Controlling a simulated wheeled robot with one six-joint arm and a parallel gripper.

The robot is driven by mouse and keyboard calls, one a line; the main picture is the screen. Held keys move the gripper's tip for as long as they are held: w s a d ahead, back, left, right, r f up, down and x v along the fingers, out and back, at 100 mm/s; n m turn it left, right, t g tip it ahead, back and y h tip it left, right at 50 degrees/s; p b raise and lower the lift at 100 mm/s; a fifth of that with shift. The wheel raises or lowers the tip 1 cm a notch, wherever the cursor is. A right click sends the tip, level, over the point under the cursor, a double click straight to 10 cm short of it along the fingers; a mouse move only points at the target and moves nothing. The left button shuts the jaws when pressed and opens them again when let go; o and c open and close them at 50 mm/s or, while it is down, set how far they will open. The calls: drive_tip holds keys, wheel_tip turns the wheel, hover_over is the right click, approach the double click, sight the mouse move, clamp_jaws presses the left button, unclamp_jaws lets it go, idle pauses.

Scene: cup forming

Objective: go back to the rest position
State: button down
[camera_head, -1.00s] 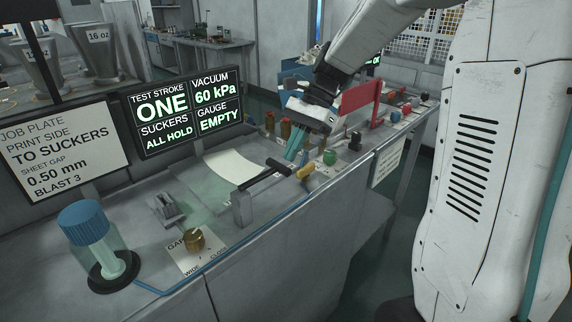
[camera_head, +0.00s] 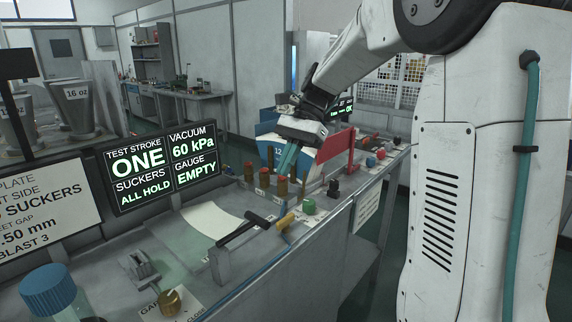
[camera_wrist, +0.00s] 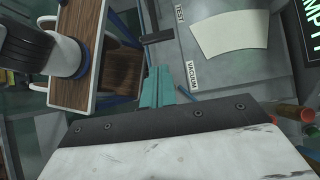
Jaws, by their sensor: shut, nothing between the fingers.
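My gripper (camera_head: 287,158) hangs from my raised arm above the far part of the bench, its teal fingers pointing down and closed together. The same fingers show in the wrist view (camera_wrist: 157,88), side by side with nothing between them. In the head view they are close to the brown cylinders and in front of the red panel. Which surface lies directly under the fingertips cannot be told.
The bench holds a pale curved sheet (camera_head: 211,219), a black-handled bar (camera_head: 243,228), several brown cylinders (camera_head: 265,177), a green knob (camera_head: 309,206) and a red panel (camera_head: 335,146). A display (camera_head: 161,166) reads ONE, 60 kPa, ALL HOLD, EMPTY. A blue-capped jar (camera_head: 48,290) stands at front left.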

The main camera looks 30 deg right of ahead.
idle(0.4)
drive_tip(key=s+a+f+n+t+h, duration=0.2)
drive_tip(key=s+n, duration=0.5)
drive_tip(key=s, duration=0.5)
drive_tip(key=s+a+f+n+t+h, duration=0.1)
drive_tip(key=s+a+f+n+h, duration=0.2)
drive_tip(key=s, duration=1)
drive_tip(key=shift+a+n+t+h, duration=0.4)
drive_tip(key=shift+n+h, duration=0.7)
drive_tip(key=shift+n, duration=1)
